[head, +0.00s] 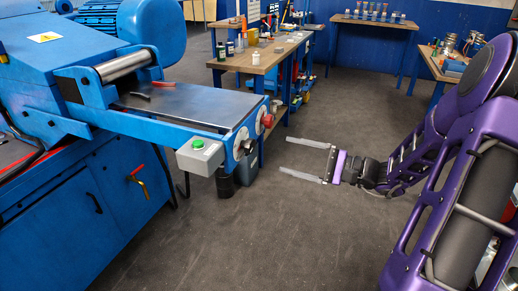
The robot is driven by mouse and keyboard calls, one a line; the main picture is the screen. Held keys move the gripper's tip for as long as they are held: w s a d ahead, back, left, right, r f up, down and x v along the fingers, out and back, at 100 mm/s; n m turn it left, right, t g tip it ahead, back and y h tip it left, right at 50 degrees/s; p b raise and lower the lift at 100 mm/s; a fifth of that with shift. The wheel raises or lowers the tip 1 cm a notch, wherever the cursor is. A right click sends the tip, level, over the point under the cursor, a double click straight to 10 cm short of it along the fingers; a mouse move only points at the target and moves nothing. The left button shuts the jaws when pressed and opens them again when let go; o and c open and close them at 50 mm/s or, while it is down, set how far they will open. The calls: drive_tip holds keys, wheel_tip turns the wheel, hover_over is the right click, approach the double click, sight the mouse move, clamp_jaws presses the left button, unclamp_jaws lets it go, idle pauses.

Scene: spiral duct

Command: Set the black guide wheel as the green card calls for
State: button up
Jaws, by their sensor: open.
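My gripper (284,155) is open and empty. Its two long grey fingers point left over the floor, to the right of the blue machine (75,190) and apart from it. On the near end of the machine's table, a small dark round part on a pale disc (243,148) shows beside the grey button box (200,157). It may be the black guide wheel, but it is too small to tell, and its setting cannot be read. A red knob (267,121) sits to its right. I cannot make out a green card.
The grey box carries a green button (198,144). A red-handled tool lies on the machine's metal table (190,105). A wooden workbench (265,60) with bottles stands behind; another bench (375,24) stands against the far wall. The dark floor (270,230) around my gripper is clear.

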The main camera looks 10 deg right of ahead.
sight(253, 147)
drive_tip(key=x, duration=0.9)
drive_tip(key=shift+w+a, duration=0.15)
drive_tip(key=shift+a, duration=0.05)
clamp_jaws()
